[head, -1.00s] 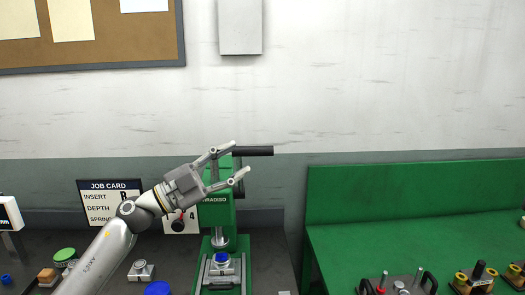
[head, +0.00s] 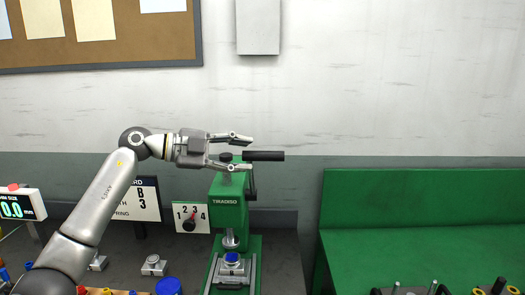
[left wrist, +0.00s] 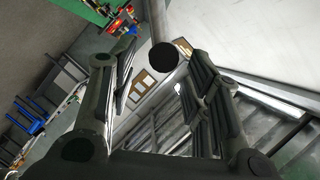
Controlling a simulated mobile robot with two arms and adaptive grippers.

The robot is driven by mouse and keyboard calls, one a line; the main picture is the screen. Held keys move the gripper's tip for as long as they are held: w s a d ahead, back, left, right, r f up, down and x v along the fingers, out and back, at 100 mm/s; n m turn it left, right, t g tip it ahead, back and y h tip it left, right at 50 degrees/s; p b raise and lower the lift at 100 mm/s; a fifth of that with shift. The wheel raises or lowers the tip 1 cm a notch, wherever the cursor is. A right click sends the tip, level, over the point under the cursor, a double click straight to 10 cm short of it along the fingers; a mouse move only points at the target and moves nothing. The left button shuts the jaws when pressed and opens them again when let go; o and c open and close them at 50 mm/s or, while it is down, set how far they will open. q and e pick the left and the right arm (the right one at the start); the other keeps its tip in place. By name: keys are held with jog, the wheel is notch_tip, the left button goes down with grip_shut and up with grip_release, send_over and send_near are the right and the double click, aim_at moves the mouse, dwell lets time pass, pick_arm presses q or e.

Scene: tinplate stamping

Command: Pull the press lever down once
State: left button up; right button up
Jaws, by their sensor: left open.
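The press lever's black handle (head: 268,156) sticks out to the right at the top of the green press (head: 226,205). My left gripper (head: 249,153) comes in level from the left, open, with its fingertips at the handle's left end in the head view. One finger appears above the handle's height and one below. In the left wrist view a dark round shape, likely the end of the lever handle (left wrist: 170,60), shows between the spread fingers. Contact cannot be told. A blue-topped piece (head: 232,258) sits under the ram. My right gripper is not in view.
A numbered dial (head: 190,218) stands left of the press, with a job card (head: 143,205) partly behind my arm. A digital display (head: 20,206) is at far left. A green bench (head: 430,235) stands right.

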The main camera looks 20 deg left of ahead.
aim_at(262, 157)
pick_arm(q)
jog(key=p+x, duration=0.1)
jog(key=x, duration=0.3)
jog(key=shift+w+d+p, duration=0.15)
jog(key=shift+d+p, duration=0.15)
jog(key=shift+d, duration=0.05)
jog(key=shift+w+d+f, duration=0.25)
jog(key=shift+w+d, duration=0.1)
jog(key=shift+d, duration=0.05)
grip_shut()
